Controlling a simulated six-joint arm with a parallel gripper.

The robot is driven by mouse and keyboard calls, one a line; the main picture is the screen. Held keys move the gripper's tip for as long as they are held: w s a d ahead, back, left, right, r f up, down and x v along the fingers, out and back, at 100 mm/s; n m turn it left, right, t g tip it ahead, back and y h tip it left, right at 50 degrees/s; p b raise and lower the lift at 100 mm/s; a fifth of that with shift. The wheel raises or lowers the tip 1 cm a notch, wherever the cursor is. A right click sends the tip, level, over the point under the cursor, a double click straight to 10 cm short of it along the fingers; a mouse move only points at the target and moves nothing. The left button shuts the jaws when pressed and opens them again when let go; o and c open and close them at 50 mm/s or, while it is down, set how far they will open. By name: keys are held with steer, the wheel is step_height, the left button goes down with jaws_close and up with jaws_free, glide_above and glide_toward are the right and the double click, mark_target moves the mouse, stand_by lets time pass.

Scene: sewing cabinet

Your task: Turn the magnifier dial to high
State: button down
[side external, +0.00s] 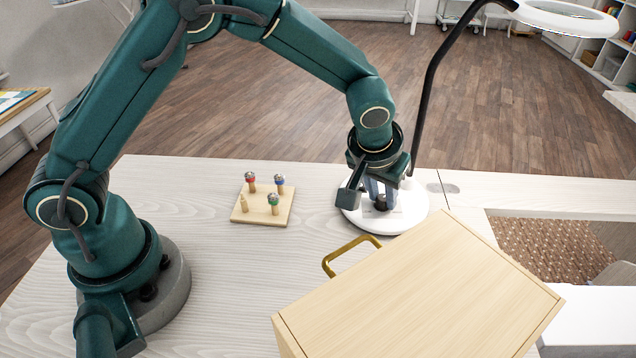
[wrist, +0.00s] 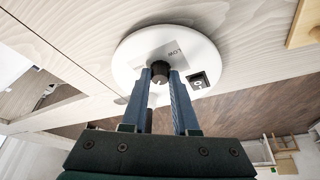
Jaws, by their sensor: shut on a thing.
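The magnifier dial (wrist: 160,72) is a small dark knob on the round white base of the magnifier lamp (wrist: 128,48). A grey label beside the dial reads "LOW" in the wrist view. My gripper (wrist: 162,82) is shut on the dial, with one blue finger on each side of it. In the side external view my gripper (side external: 380,203) points down over the white lamp base (side external: 412,212), and the fingers largely hide the dial. The pointer direction of the dial is too small to tell.
A black lamp arm (side external: 428,95) rises beside my gripper to a white ring head (side external: 566,18). A black switch (wrist: 199,81) sits on the base near the dial. A wooden box (side external: 420,290) with a brass handle stands in front; a pegboard (side external: 262,212) with bobbins lies left.

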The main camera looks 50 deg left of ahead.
steer(key=m, duration=0.1)
steer(key=m+h, duration=0.1)
steer(key=m, duration=0.1)
steer(key=m+h, duration=0.1)
steer(key=m, duration=0.1)
steer(key=shift+a, duration=0.25)
steer(key=shift+w+a+m+g+h, duration=0.1)
steer(key=shift+m+g+h, duration=0.3)
steer(key=shift+m, duration=1)
steer(key=shift+m+g+h, duration=0.1)
steer(key=shift+m+h, duration=0.5)
steer(key=shift+m, duration=0.8)
steer(key=c, duration=0.7)
jaws_free()
steer(key=shift+v, duration=2.6)
